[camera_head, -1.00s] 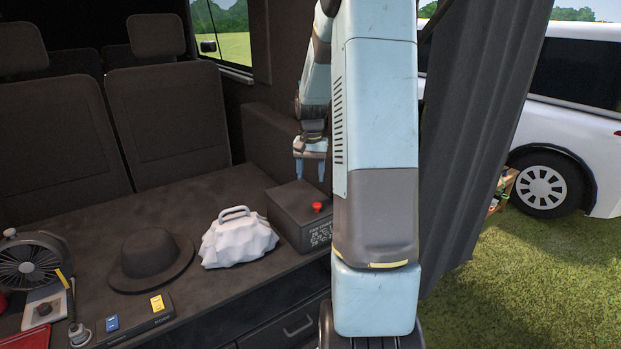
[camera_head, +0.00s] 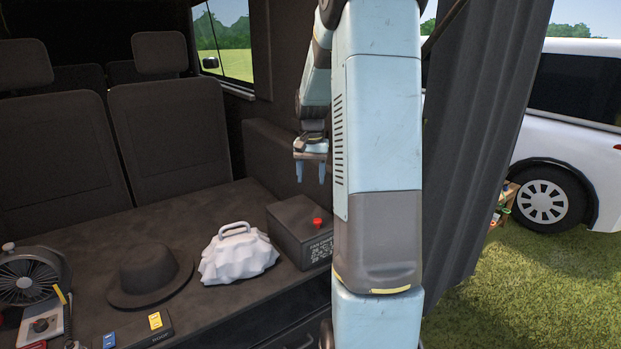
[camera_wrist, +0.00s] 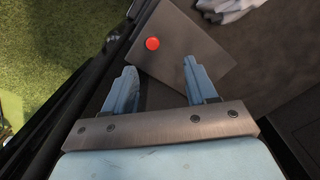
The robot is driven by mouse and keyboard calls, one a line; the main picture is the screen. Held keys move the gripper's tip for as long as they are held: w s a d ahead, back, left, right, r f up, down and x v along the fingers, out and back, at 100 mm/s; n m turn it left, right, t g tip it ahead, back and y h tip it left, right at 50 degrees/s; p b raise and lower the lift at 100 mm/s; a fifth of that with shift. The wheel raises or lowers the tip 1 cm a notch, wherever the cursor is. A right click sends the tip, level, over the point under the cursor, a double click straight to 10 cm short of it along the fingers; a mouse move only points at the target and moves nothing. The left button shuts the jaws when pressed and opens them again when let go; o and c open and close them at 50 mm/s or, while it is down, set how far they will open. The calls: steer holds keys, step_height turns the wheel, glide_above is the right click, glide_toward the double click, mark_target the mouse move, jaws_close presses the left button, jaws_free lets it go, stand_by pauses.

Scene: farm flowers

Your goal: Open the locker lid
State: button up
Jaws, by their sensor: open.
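The locker is a dark grey box (camera_head: 290,222) with a red knob (camera_head: 318,223) on it and a printed label on its front. It stands on the dark deck, partly hidden behind my arm. Its lid looks shut. In the wrist view the lid (camera_wrist: 185,45) and the red knob (camera_wrist: 152,43) show beyond my fingers. My gripper (camera_head: 311,172) is open and empty, pointing down above the box's back part, apart from it. In the wrist view my gripper (camera_wrist: 160,85) has its fingers spread, with the knob lying ahead of the gap.
A white crumpled bag with a handle (camera_head: 238,256) sits left of the box. A black hat (camera_head: 150,274), a fan (camera_head: 30,280) and small items lie further left. The dark curtain (camera_head: 480,130) hangs at right. The vehicle wall (camera_head: 268,150) rises behind the box.

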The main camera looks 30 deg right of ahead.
stand_by(0.5)
step_height(320, 180, up, 14)
steer(key=shift+f, duration=0.2)
stand_by(0.4)
steer(key=shift+w+d, duration=0.1)
